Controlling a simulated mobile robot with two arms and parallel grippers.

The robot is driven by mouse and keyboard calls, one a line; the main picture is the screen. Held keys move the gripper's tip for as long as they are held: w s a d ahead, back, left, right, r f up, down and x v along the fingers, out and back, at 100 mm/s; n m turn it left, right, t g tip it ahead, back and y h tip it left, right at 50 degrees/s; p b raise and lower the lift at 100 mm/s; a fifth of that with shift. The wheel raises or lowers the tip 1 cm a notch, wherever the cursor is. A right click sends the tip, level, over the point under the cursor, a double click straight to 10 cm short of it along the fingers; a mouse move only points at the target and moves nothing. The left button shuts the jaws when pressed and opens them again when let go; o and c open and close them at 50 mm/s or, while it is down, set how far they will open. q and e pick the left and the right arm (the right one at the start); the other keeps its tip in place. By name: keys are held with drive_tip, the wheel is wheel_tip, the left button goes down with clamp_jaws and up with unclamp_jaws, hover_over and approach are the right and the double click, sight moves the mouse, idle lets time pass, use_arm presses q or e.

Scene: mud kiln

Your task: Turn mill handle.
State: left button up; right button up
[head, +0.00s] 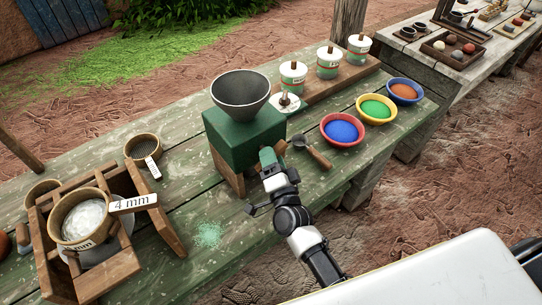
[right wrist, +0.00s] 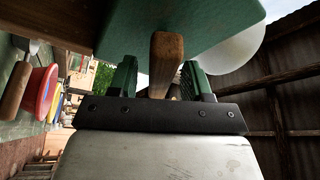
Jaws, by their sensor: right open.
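The mill has a green box body (head: 236,142) with a grey hopper bowl (head: 240,88) on top. It stands on wooden supports on the green table. A short wooden piece (right wrist: 166,58), apparently the mill handle, sits beside the green body (right wrist: 200,25) in the right wrist view. My right gripper (head: 268,160) is at the mill's near right side. In the right wrist view, its green fingers (right wrist: 161,78) are open, one on each side of the wooden piece; I cannot tell whether they touch it. The arm partly hides this spot in the head view. My left gripper is not in view.
A scoop (head: 315,152) lies right of the mill. Beyond are blue (head: 342,130), green (head: 376,109) and orange (head: 404,92) powder bowls. A white disc (head: 287,104) and lidded jars (head: 293,77) stand behind. A wooden sieve stand (head: 120,268) is at left.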

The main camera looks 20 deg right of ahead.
drive_tip(key=s+f+b, duration=0.2)
drive_tip(key=s, duration=0.8)
drive_tip(key=shift+w+n+b, duration=0.1)
drive_tip(key=shift+n+b, duration=0.2)
idle(0.4)
drive_tip(key=w+d+r+m+g+y+b, duration=0.1)
drive_tip(key=d+m+g+y+b, duration=0.2)
drive_tip(key=m, duration=1.3)
drive_tip(key=d+r+m+y+b, duration=0.1)
drive_tip(key=r+m+y+b, duration=0.2)
drive_tip(key=m, duration=1.3)
drive_tip(key=x, duration=0.3)
drive_tip(key=f+x, duration=0.1)
drive_tip(key=x, duration=0.3)
drive_tip(key=f+x, duration=0.1)
drive_tip(key=x, duration=0.2)
drive_tip(key=shift+w+a+p, duration=0.15)
drive_tip(key=shift+a+p, duration=0.05)
drive_tip(key=shift+p, duration=0.15)
drive_tip(key=shift+c, duration=0.3)
